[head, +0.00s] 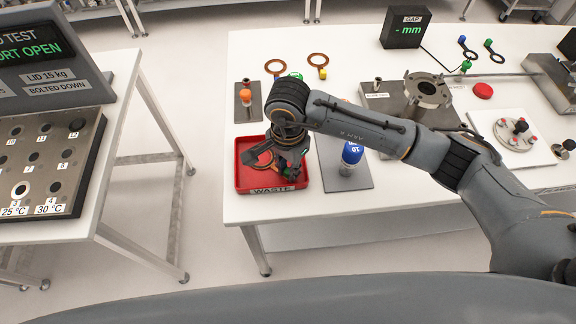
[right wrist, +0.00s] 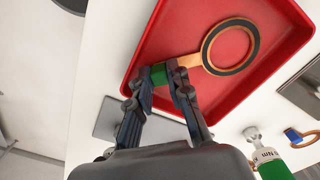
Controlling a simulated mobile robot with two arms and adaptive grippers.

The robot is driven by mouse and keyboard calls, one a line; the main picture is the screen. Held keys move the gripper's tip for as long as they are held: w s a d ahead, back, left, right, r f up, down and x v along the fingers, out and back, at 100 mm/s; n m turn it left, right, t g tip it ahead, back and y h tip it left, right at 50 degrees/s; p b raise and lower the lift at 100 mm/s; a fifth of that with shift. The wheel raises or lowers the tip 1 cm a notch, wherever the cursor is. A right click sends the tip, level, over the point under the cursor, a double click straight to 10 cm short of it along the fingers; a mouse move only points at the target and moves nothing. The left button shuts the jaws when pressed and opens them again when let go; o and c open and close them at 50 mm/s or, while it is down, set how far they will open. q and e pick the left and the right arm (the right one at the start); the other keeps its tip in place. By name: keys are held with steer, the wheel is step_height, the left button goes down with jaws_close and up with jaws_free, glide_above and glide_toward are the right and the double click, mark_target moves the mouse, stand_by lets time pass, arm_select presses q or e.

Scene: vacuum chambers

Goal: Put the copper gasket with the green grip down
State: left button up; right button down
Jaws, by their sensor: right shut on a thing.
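The copper gasket (right wrist: 190,61) has a ring with a dark band and a green grip (right wrist: 158,74). In the right wrist view my right gripper (right wrist: 163,82) is shut on that green grip. The ring lies over the floor of the red waste tray (right wrist: 165,38); I cannot tell whether it touches the floor. In the head view my right gripper (head: 291,172) is low over the right part of the red tray (head: 240,182), and my arm and gripper hide part of the gasket. My left gripper is not in view.
An orange-topped tool (head: 246,97) stands on a plate behind the tray. A blue-topped tool (head: 351,154) stands close to its right. Another copper ring (head: 276,67) and a yellow-gripped one (head: 318,60) lie at the back. A flanged chamber (head: 428,90) stands further right.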

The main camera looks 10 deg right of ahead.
steer(key=c, duration=1.5)
jaws_free()
steer(key=shift+r, duration=0.2)
steer(key=shift+r+b, duration=1.6)
steer(key=shift+r, duration=4.3)
